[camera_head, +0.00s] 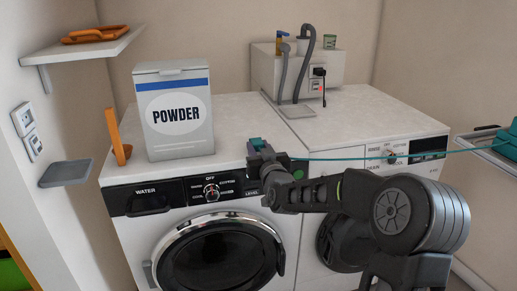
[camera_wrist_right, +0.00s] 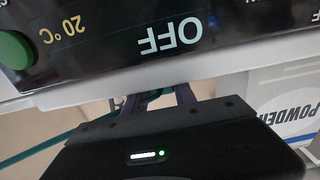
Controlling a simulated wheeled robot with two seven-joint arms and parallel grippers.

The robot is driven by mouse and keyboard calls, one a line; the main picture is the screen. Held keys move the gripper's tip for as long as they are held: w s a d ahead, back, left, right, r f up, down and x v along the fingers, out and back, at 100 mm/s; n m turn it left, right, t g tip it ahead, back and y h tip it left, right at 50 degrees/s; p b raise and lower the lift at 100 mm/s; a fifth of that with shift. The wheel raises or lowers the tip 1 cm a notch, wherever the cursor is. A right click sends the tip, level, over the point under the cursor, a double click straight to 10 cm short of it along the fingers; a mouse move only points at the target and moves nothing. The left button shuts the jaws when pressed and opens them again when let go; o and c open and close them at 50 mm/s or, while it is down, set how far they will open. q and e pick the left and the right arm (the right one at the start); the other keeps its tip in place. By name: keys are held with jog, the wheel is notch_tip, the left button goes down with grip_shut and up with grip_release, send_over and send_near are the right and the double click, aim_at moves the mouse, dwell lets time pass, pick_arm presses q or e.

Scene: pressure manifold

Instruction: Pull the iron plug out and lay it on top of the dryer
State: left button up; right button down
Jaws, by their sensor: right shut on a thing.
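My right gripper (camera_head: 262,158) is at the front top edge of the left machine, just above its control panel. It is shut on what appears to be the teal iron plug (camera_head: 257,143), mostly hidden by the jaws. A teal cord (camera_head: 350,158) runs from beside the gripper to the right, toward a teal object, probably the iron (camera_head: 510,142), cut by the picture edge. In the right wrist view the fingers (camera_wrist_right: 165,98) are dark and partly hidden, with the cord (camera_wrist_right: 40,148) at left. The dryer (camera_head: 370,115) appears to be the right machine. My left gripper is not in view.
A powder box (camera_head: 177,112) stands on the left machine (camera_head: 225,140). A grey box with hoses and a black plug (camera_head: 320,75) stands at the back. Much of the right machine's top is clear. Shelves (camera_head: 100,48) are at left, another (camera_head: 490,145) at right.

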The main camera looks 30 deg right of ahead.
jog(key=shift+f, duration=0.4)
jog(key=c, duration=0.9)
grip_release()
jog(key=shift+s+f, duration=0.1)
jog(key=shift+f, duration=0.05)
jog(key=shift+c, duration=0.2)
jog(key=v, duration=0.7)
jog(key=shift+s+a+r, duration=0.15)
jog(key=shift+s+r, duration=0.2)
jog(key=shift+r, duration=0.05)
jog(key=shift+r, duration=0.1)
